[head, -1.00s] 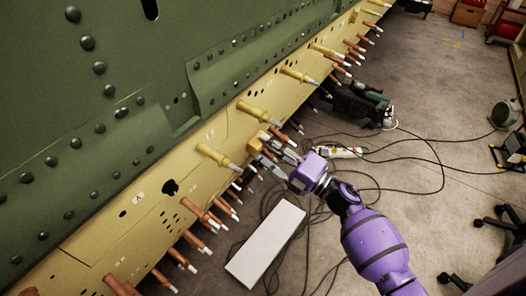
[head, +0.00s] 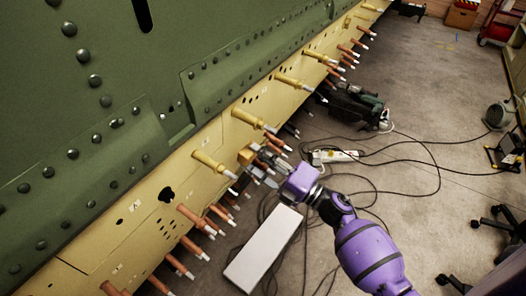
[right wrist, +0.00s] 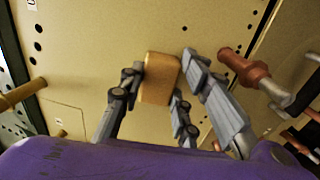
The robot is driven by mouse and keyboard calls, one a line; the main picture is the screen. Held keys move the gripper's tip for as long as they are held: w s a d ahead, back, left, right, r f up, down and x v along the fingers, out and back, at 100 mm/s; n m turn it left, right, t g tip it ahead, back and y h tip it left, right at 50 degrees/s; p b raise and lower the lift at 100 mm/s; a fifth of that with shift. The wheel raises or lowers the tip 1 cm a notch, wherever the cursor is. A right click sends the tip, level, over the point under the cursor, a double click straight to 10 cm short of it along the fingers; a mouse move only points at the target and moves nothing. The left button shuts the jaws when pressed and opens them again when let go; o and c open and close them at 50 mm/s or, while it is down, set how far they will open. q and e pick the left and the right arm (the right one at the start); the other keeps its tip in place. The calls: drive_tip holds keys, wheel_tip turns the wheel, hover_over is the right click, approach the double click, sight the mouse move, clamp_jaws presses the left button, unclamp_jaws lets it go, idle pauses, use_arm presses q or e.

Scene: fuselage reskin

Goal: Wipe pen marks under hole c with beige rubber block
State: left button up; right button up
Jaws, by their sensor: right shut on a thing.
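My right gripper (head: 262,166) reaches the yellow-beige panel strip (head: 137,220) from the right and is shut on the beige rubber block (right wrist: 160,78). In the right wrist view its grey fingers (right wrist: 160,95) stand on either side of the block, which is close to the panel face; I cannot tell whether it touches. The block also shows in the head view (head: 246,157), between yellow and copper pins. My left gripper is not in view.
Yellow pins (head: 254,119) and copper pins (head: 195,220) jut from the panel around the gripper. A copper pin (right wrist: 246,68) is close right of the fingers. A white box (head: 263,250), cables and a power strip (head: 334,156) lie on the floor.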

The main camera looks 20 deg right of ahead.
drive_tip(key=shift+s+a+r, duration=0.1)
drive_tip(key=shift+a+r, duration=0.05)
drive_tip(key=shift+a, duration=0.15)
drive_tip(key=shift+s+d+f, duration=0.25)
drive_tip(key=shift+s, duration=0.2)
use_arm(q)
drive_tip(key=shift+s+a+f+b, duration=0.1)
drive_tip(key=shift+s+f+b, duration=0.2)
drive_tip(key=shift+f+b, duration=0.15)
use_arm(e)
drive_tip(key=shift+v, duration=2.4)
drive_tip(key=shift+w+d+r, duration=0.1)
drive_tip(key=shift+d, duration=0.1)
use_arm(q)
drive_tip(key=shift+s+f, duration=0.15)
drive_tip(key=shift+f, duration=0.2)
use_arm(e)
drive_tip(key=shift+v, duration=1.5)
